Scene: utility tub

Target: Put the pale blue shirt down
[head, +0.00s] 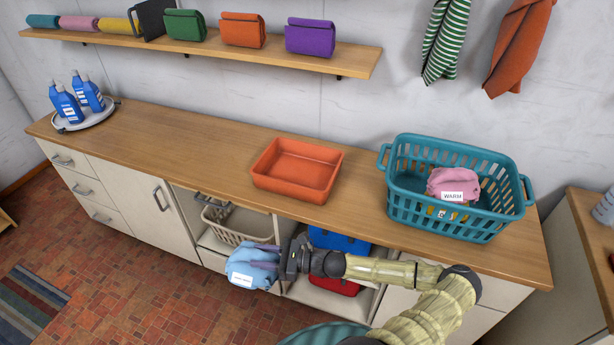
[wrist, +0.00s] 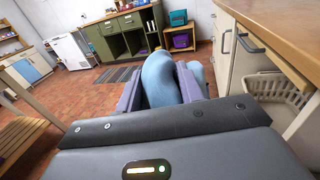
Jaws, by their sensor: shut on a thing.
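The pale blue shirt (head: 252,268) is a bundled cloth with a white label, seen in the head view in front of the counter's open shelf section. My gripper (head: 266,256) is shut on it and holds it in the air, below the height of the countertop. In the wrist view the shirt (wrist: 160,80) sits between the two purple fingers of my gripper (wrist: 161,88). The label's text is too small to read.
The wooden counter (head: 190,140) bears an empty orange tub (head: 297,170), a teal basket (head: 455,222) with a pink cloth labelled WARM, and a tray of blue bottles (head: 77,104). Below are a beige basket (head: 238,228) and blue and red bins. Tiled floor lies left.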

